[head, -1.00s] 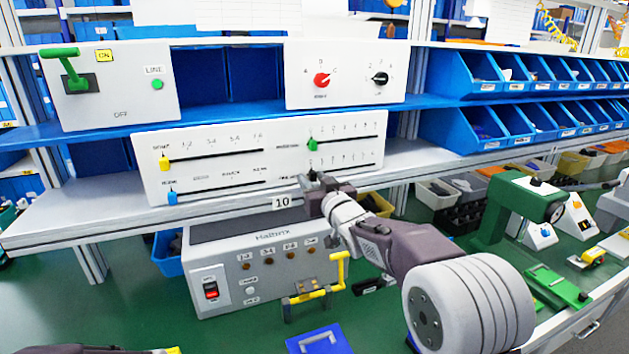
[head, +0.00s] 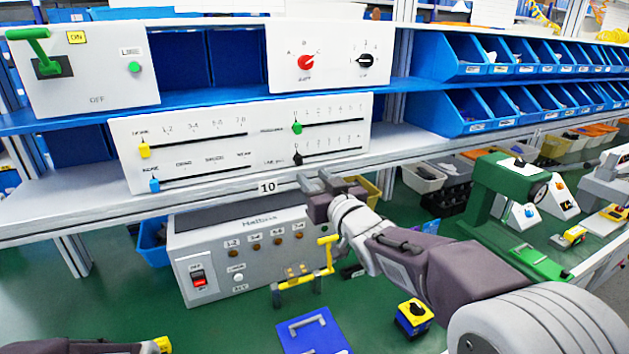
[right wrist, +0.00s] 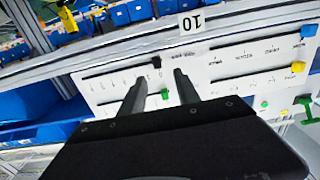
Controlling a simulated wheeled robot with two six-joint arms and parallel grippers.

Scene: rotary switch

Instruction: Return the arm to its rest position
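My right gripper (head: 318,180) is in front of the grey shelf edge, beside the "10" label and below the slider panel (head: 235,140). Its two fingers stand apart with nothing between them; the right wrist view also shows the open fingers (right wrist: 157,88) pointing toward the panel. No contact with a slider is visible. The panel above has a red rotary knob (head: 306,62) and a black rotary knob (head: 365,60). Part of my left arm (head: 60,348) shows at the bottom left; its gripper cannot be seen.
A yellow-black switch block (head: 414,318) and a blue plate (head: 312,332) lie near my right arm. A green machine (head: 505,190) stands at right.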

